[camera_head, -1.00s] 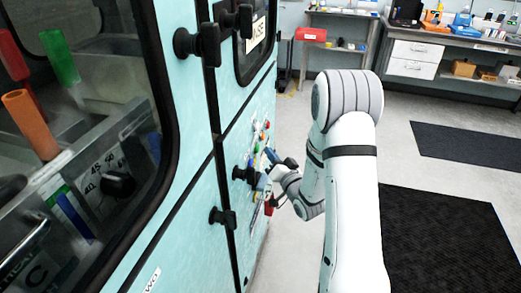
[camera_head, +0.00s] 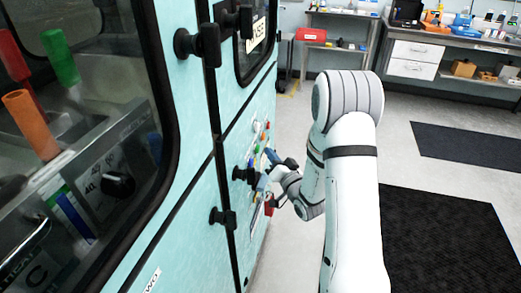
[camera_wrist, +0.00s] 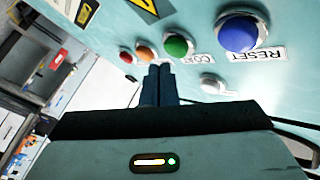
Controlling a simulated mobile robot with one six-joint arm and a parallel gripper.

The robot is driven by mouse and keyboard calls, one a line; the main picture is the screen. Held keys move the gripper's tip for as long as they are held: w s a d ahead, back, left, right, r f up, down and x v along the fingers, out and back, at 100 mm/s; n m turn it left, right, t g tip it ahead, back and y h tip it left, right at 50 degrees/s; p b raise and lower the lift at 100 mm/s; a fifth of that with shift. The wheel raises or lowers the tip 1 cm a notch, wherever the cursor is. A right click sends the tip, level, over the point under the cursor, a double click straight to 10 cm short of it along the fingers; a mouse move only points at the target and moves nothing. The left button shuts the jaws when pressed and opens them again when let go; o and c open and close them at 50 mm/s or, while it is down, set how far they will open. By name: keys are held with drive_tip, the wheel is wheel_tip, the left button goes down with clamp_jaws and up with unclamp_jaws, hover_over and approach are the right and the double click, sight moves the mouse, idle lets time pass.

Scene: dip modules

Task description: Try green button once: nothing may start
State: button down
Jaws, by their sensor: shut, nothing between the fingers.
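In the wrist view my gripper (camera_wrist: 160,72) is shut and empty. Its dark fingertips point at the pale blue panel, just below the green button (camera_wrist: 178,46) in the picture. I cannot tell whether they touch the panel. The green button is a round dome in a pale collar, with a label partly hidden beside it. In the head view my gripper (camera_head: 267,160) is at the panel on the cabinet's side, small and partly hidden by my own arm. The green button cannot be made out surely there.
A large blue button (camera_wrist: 238,32) labelled RESET is right of the green one. An orange button (camera_wrist: 146,53) and a red button (camera_wrist: 126,57) are to its left. A white knob (camera_wrist: 213,83) sits below. Black latches (camera_head: 222,216) stick out from the cabinet.

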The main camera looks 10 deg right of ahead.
drive_tip(key=shift+a, duration=0.15)
idle(0.8)
drive_tip(key=shift+w+a+b, duration=0.2)
drive_tip(key=shift+a+b, duration=0.1)
drive_tip(key=shift+b, duration=0.15)
drive_tip(key=shift+w+a+b, duration=0.15)
drive_tip(key=shift+a+b, duration=0.15)
drive_tip(key=shift+a, duration=0.05)
idle(0.7)
drive_tip(key=shift+s+d+b, duration=0.3)
drive_tip(key=shift+d+b, duration=0.1)
drive_tip(key=shift+d, duration=0.35)
drive_tip(key=d, duration=0.1)
drive_tip(key=s+d+b, duration=0.1)
drive_tip(key=d, duration=0.1)
drive_tip(key=s+d, duration=0.1)
drive_tip(key=shift+d+b, duration=0.3)
drive_tip(key=shift+w+r, duration=0.1)
idle(0.5)
